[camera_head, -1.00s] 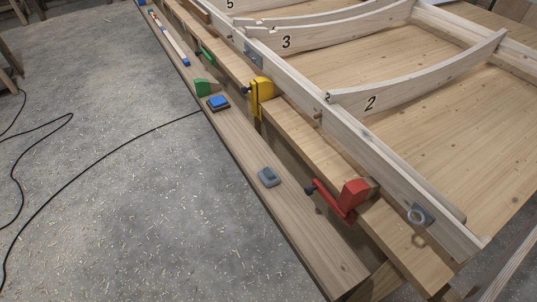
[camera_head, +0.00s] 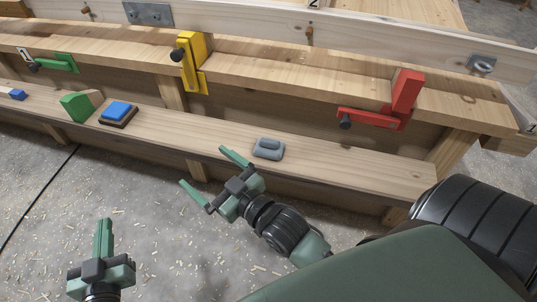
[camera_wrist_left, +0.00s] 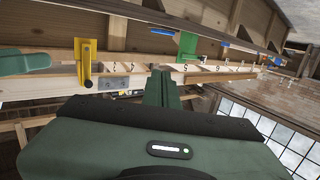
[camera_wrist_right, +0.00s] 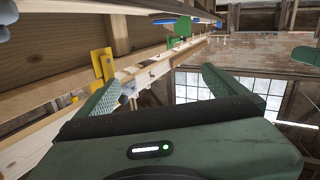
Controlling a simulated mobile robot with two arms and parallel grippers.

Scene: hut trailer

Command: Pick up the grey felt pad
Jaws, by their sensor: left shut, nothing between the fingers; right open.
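The grey felt pad (camera_head: 269,149) lies on the long low plank (camera_head: 330,165) in the head view, with a smaller raised grey part on top. My right gripper (camera_head: 214,177) is open and empty, in front of the plank's front edge and left of the pad. One of its fingertips is near that edge, a short way from the pad. A blue-grey shape at the top left corner of the right wrist view may be the pad. My left gripper (camera_head: 105,224) is shut and empty, further left and over the floor.
A blue block on a dark base (camera_head: 118,113) and a green wedge (camera_head: 78,105) sit on the plank to the left. Green (camera_head: 55,63), yellow (camera_head: 193,60) and red (camera_head: 390,105) clamps grip the upper beam behind. The plank beside the pad is clear.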

